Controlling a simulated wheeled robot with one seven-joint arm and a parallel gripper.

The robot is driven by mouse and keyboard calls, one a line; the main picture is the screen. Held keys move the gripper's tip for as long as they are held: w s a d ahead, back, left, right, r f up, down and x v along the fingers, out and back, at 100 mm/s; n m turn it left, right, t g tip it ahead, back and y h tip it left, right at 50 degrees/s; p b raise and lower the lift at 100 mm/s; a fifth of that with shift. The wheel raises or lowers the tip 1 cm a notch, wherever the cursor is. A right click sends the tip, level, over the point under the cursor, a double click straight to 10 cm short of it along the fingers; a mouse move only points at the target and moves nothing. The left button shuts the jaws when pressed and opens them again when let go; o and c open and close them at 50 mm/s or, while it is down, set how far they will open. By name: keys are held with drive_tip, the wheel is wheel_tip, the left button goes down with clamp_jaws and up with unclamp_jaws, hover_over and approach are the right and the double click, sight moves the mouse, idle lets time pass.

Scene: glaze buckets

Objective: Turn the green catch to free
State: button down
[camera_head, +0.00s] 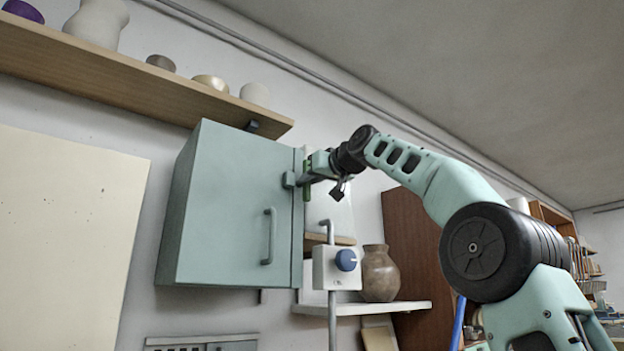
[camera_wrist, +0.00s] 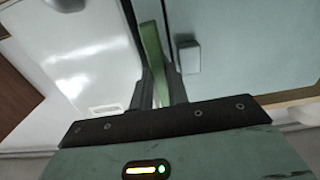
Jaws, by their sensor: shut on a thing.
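The green catch (camera_wrist: 151,48) is a flat green bar in the wrist view, beside a small grey block (camera_wrist: 188,57) on the cabinet front. My gripper (camera_wrist: 158,85) is shut on the green catch, with a dark finger on each side of it. In the head view the catch (camera_head: 307,166) is a small green strip at the right edge of a closed grey-green wall cabinet (camera_head: 231,200). My gripper (camera_head: 305,178) reaches it from the right and partly hides it.
The cabinet door has a vertical handle (camera_head: 269,237). A wooden shelf (camera_head: 120,76) with pots runs above the cabinet.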

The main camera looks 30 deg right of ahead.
idle(0.3)
drive_tip(key=c, duration=1.4)
unclamp_jaws()
drive_tip(key=shift+o, duration=0.2)
drive_tip(key=shift+s, duration=0.15)
drive_tip(key=s+b, duration=0.8)
drive_tip(key=s, duration=0.9)
drive_tip(key=shift+d, duration=0.3)
